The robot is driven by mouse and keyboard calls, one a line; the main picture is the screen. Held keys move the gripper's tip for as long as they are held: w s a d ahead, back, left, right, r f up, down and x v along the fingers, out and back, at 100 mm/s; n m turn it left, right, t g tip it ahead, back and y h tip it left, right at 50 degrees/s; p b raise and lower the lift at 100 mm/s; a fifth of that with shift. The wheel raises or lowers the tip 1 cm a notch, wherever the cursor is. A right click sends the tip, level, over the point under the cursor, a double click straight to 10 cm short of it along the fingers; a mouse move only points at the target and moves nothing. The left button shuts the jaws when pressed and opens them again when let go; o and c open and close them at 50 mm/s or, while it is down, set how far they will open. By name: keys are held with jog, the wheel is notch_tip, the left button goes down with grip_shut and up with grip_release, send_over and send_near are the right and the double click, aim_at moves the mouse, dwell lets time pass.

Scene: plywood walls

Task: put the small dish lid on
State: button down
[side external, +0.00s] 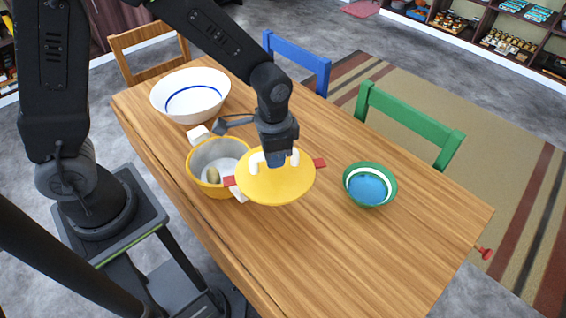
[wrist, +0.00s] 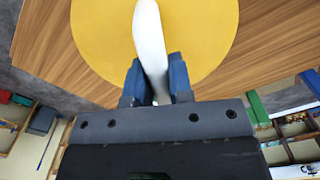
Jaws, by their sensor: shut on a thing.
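My gripper (side external: 277,156) is shut on the white arched handle of a round yellow lid (side external: 272,186). In the wrist view the white handle (wrist: 150,40) stands between the two blue fingers, with the yellow lid (wrist: 100,35) beyond. Red tabs stick out at the lid's left and right edges; I cannot tell whether they belong to the lid. A yellow pot (side external: 193,177) with a grey inside and white side handles stands just left of the lid, uncovered, with something small inside. The lid partly hides its right side. A small green dish (side external: 349,180) with a white band and blue inside sits to the right.
A large white bowl (side external: 180,93) with a blue line stands at the back left of the wooden table (side external: 370,260). Chairs in wood, blue (side external: 300,62) and green (side external: 410,122) line the far side. The table's front right is clear.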

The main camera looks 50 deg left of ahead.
jog(key=s+a+n, duration=0.2)
jog(key=a+n, duration=0.6)
jog(key=n, duration=0.7)
jog(key=s+a+f+n, duration=0.1)
jog(key=s+a+n, duration=0.2)
jog(key=a+n, duration=0.4)
jog(key=shift+a+n+g+h, duration=0.3)
jog(key=shift+a+n, duration=0.05)
jog(key=shift+n, duration=4.25)
jog(key=shift+f, duration=0.5)
jog(key=shift+s+f, duration=0.1)
jog(key=shift+f, duration=0.65)
jog(key=shift+f, duration=0.15)
jog(key=shift+f, duration=0.25)
jog(key=shift+f, duration=0.3)
